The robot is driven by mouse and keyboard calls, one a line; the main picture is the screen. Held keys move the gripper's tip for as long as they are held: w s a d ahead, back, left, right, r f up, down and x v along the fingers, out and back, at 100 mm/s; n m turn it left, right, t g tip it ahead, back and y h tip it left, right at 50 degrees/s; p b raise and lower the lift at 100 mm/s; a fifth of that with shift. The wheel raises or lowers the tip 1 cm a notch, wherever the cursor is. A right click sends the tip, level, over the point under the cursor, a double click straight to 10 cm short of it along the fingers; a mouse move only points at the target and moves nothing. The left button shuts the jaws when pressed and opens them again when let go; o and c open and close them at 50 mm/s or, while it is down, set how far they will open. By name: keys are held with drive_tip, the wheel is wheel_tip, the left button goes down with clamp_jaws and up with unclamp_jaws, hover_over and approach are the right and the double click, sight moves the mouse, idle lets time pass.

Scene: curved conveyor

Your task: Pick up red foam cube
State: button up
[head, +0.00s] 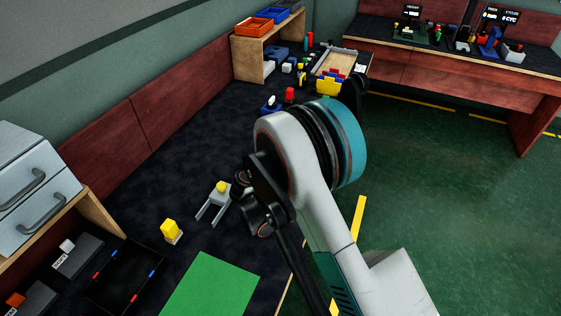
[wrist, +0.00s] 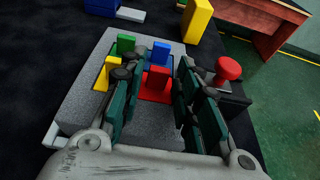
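The red foam cube (wrist: 158,78) stands upright in a red-edged slot of a grey foam block (wrist: 82,103) in the wrist view. A blue piece (wrist: 160,53), a green piece (wrist: 125,43) and a yellow piece (wrist: 106,70) stand in the same block. My gripper (wrist: 160,68) is open, with one finger on each side of the red cube. A gap shows between the cube and the right finger; I cannot tell whether the left finger touches it. In the head view my arm hides the gripper, and I cannot make out the red cube there.
In the wrist view a red button (wrist: 228,68) on a dark base is close to the right finger. A tall yellow block (wrist: 197,20) stands beyond the foam block. A blue object (wrist: 101,7) lies farther left. In the head view, a green mat (head: 210,288) lies at the front.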

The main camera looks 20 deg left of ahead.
drive_tip(key=shift+w, duration=0.15)
drive_tip(key=shift+c, duration=0.2)
drive_tip(key=c, duration=0.5)
drive_tip(key=shift+o, duration=0.2)
drive_tip(key=shift+r, duration=0.1)
